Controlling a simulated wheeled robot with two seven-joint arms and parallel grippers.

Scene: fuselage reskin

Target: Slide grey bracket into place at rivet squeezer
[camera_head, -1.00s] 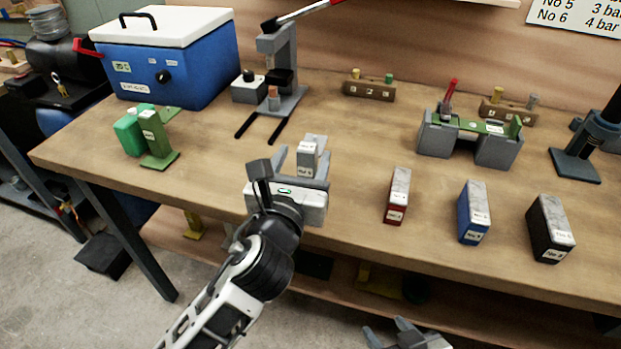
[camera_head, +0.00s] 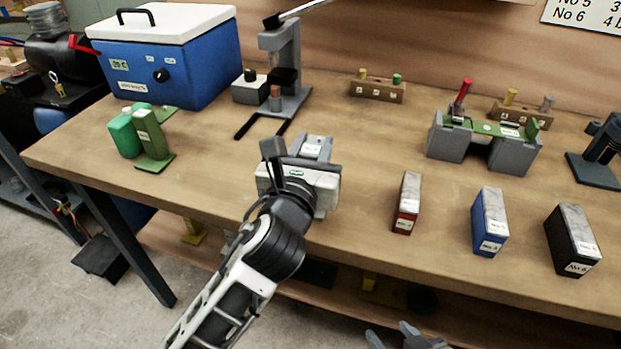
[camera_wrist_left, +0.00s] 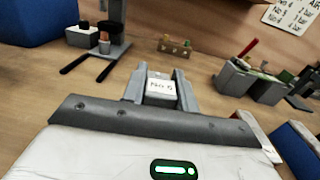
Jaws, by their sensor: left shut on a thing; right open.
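The grey bracket (camera_head: 317,144) with a white label stands at the front middle of the bench, mostly hidden behind my left gripper (camera_head: 312,150) in the head view. In the left wrist view the bracket (camera_wrist_left: 161,90) sits between the two fingers of that gripper (camera_wrist_left: 160,85), which is shut on it. The rivet squeezer (camera_head: 285,68) is a grey upright stand behind it, with two dark prongs reaching forward along the bench. It also shows in the left wrist view (camera_wrist_left: 115,30). My right gripper (camera_head: 408,335) is open and empty at the bottom edge, below the bench front.
Red (camera_head: 407,203), blue (camera_head: 489,222) and black (camera_head: 572,240) blocks stand to the right. A grey fixture with a green strip (camera_head: 483,142) is at the right. Bench between bracket and squeezer is clear.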

